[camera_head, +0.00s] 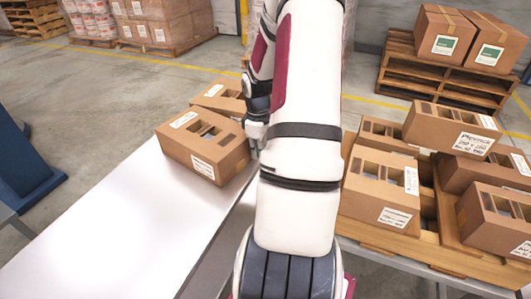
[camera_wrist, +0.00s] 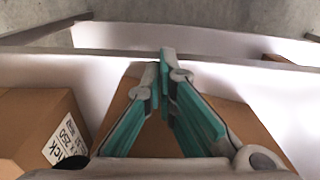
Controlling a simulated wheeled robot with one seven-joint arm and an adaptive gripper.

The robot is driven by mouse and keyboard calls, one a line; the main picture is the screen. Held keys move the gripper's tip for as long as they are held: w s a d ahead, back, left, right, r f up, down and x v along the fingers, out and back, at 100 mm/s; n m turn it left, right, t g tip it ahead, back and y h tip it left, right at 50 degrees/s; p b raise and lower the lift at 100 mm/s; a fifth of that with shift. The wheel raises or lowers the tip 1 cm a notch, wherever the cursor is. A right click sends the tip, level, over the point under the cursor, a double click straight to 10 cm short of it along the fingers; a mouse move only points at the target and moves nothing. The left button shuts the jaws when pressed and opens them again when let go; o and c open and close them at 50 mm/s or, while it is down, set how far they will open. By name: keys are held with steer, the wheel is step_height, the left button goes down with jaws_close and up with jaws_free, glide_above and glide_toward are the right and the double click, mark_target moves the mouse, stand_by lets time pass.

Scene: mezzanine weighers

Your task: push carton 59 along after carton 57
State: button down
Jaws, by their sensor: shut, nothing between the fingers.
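Two brown cartons stand on the white surface left of my arm in the head view. The nearer carton (camera_head: 195,163) has slotted openings on top and a white label. The other carton (camera_head: 218,91) stands just behind it, partly hidden. I cannot read 57 or 59 on either. My gripper (camera_head: 254,143) is at the right side of the nearer carton, mostly hidden by my arm; contact is unclear. In the wrist view my gripper (camera_wrist: 164,75) has its teal fingers together and empty, above a brown carton (camera_wrist: 121,98). A labelled carton (camera_wrist: 28,115) is at left.
Several cartons (camera_head: 383,197) sit on a wooden pallet (camera_head: 425,246) right of my arm. The white surface (camera_head: 105,225) is bare in front of the nearer carton. A blue structure (camera_head: 25,165) is at far left. Pallets with boxes (camera_head: 440,82) stand behind.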

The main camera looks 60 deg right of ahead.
steer(key=shift+w+a, duration=0.1)
steer(key=shift+w, duration=0.4)
steer(key=shift+w+a+p, duration=0.15)
steer(key=shift+w+p, duration=0.35)
steer(key=shift+w, duration=0.55)
steer(key=shift+s, duration=0.1)
